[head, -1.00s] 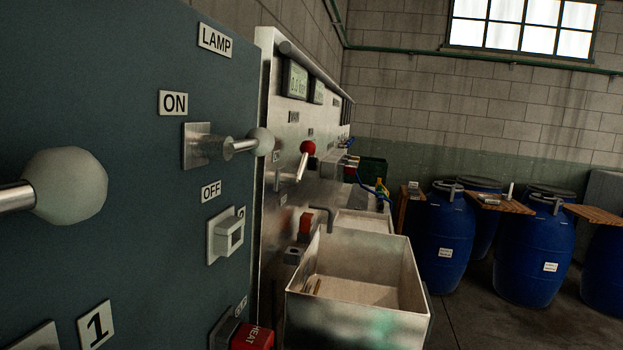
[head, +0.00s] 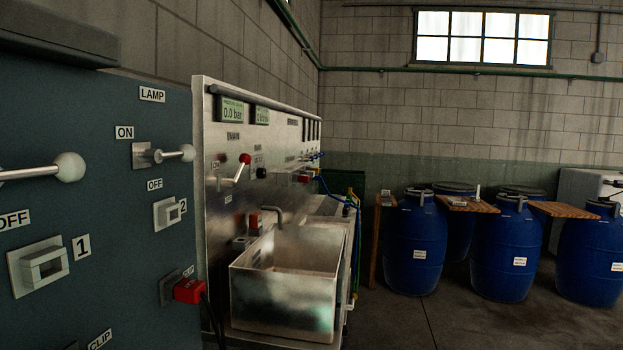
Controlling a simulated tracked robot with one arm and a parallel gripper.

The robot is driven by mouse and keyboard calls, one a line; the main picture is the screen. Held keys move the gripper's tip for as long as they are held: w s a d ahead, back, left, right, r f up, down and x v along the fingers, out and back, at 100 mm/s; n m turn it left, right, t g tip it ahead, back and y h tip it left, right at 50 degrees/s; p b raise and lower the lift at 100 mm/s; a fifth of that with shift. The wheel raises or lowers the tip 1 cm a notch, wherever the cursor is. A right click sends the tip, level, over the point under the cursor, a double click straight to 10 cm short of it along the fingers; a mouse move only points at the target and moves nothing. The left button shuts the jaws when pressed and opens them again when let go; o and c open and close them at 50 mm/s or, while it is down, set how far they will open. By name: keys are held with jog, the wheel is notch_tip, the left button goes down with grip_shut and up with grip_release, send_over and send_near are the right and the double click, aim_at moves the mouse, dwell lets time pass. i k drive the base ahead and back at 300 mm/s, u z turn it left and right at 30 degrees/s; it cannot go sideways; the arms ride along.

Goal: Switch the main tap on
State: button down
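The main tap looks to be the metal lever with a red knob (head: 245,159) on the steel panel (head: 212,130), below a label that appears to read MAIN. The lever slants up to the right, and a small ON label sits at its upper left. A green display (head: 232,112) above it reads 0.0 bar. The tap stands beyond the dark teal panel on the left. My gripper is not in view.
The teal panel (head: 110,215) at left carries a white-knobbed LAMP lever (head: 187,153), sockets and a red plug (head: 188,291). A steel sink (head: 285,290) juts out below the tap. Blue barrels (head: 415,245) stand at right. The floor (head: 400,325) in front is clear.

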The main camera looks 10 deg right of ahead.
aim_at(244, 158)
jog(key=z, duration=0.25)
jog(key=k, duration=0.65)
jog(key=z, duration=0.6)
jog(key=i, duration=2)
jog(key=u, duration=0.5)
